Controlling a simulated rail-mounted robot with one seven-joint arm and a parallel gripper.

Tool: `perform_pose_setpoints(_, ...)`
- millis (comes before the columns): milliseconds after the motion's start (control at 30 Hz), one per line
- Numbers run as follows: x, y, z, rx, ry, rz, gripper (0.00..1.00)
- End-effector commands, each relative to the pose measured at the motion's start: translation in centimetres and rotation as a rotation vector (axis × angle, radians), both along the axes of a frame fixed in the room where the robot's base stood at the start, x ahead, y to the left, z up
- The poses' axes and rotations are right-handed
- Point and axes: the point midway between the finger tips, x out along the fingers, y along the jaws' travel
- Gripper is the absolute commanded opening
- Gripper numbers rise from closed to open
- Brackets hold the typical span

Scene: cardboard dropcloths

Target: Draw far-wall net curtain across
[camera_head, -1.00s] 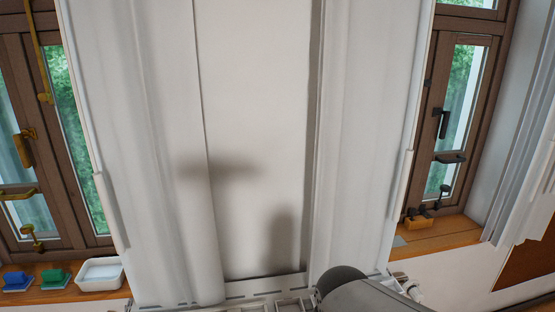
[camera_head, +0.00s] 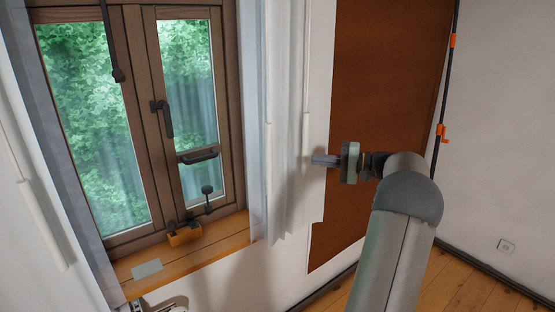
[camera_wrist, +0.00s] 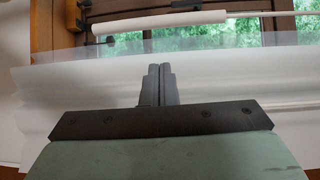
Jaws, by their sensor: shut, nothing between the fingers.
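White curtain fabric (camera_head: 288,200) hangs gathered at the right side of the window. A translucent, sheer edge (camera_head: 252,110) lies along the window side of it. Two pale vertical wands hang there, one on the left (camera_head: 268,150) and one on the right (camera_head: 306,130). My gripper (camera_head: 315,160) is shut and empty, its tips close to the right wand's lower end; I cannot tell whether they touch. In the wrist view my shut fingers (camera_wrist: 157,84) point at white fabric (camera_wrist: 220,90), with a sheer band (camera_wrist: 60,54) and a pale wand (camera_wrist: 160,21) beyond.
The brown-framed window (camera_head: 140,110) has dark handles and a wooden sill (camera_head: 215,241) carrying an orange-based object (camera_head: 184,236) and a grey card (camera_head: 147,269). Another white curtain with a wand (camera_head: 45,225) hangs at the left. A brown panel (camera_head: 375,80) covers the wall at right.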

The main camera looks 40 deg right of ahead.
Motion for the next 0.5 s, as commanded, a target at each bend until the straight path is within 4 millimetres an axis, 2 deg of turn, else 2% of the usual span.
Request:
perform_pose_setpoints(33,-0.5,-1.2,0.2,0.006,-0.029,-0.016,0.0)
perform_pose_setpoints(67,-0.7,-1.6,0.3,0.009,-0.041,-0.023,0.0)
perform_pose_setpoints(167,-0.4,-1.8,0.5,0.013,-0.057,-0.029,0.0)
perform_pose_setpoints(267,0.7,-1.0,0.7,0.014,-0.057,-0.027,0.0)
perform_pose_setpoints(500,5.0,1.8,0.8,0.014,-0.053,-0.027,0.0)
